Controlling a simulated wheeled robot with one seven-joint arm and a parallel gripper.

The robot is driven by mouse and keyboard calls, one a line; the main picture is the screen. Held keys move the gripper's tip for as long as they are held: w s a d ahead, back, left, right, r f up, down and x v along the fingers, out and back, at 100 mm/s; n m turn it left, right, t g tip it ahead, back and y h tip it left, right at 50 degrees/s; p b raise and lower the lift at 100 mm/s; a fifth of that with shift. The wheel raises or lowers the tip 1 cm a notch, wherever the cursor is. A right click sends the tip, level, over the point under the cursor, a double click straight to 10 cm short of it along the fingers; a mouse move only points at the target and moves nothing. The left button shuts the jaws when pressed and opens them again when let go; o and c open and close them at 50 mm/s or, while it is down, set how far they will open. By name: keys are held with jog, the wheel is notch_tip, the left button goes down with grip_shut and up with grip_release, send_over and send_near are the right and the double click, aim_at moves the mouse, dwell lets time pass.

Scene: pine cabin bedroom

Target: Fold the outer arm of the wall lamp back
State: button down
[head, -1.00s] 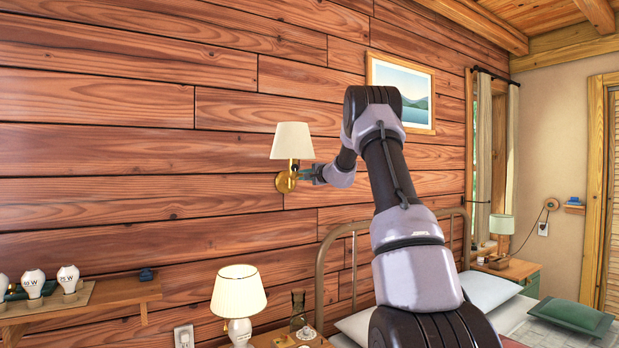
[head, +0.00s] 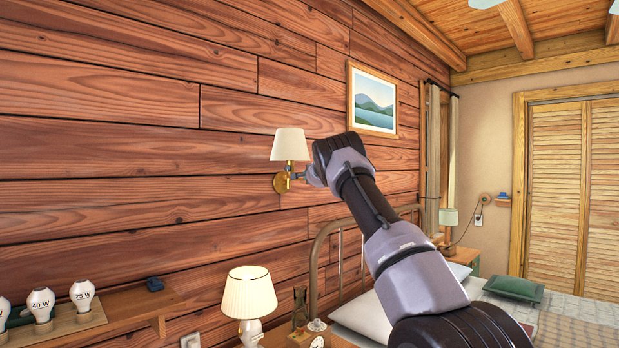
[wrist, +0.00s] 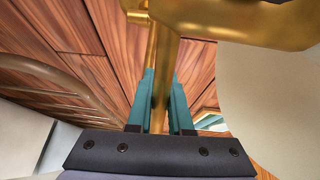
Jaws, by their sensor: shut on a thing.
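The wall lamp has a cream shade (head: 290,145) and a round brass wall plate (head: 281,183), and it is mounted on the plank wall. In the head view the shade is upright and close to the wall plate. In the wrist view a brass arm tube (wrist: 160,75) runs between the two teal fingers of my gripper (wrist: 163,88), which is shut on it. A thicker brass piece (wrist: 235,18) crosses the top, and the pale shade (wrist: 270,100) fills the right side. In the head view my own arm hides most of my gripper.
A framed landscape picture (head: 372,101) hangs right of the lamp. Below are a table lamp (head: 249,295), a metal bed frame (head: 316,265), and a shelf (head: 125,303) with several bulbs. The wall left of the lamp is clear.

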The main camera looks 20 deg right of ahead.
dwell(0.4)
jog(key=c, duration=0.8)
grip_release()
jog(key=shift+w, duration=0.15)
jog(key=shift+c, duration=0.2)
jog(key=s, duration=1)
jog(key=shift+s+a+r, duration=0.35)
jog(key=shift+s+a, duration=0.05)
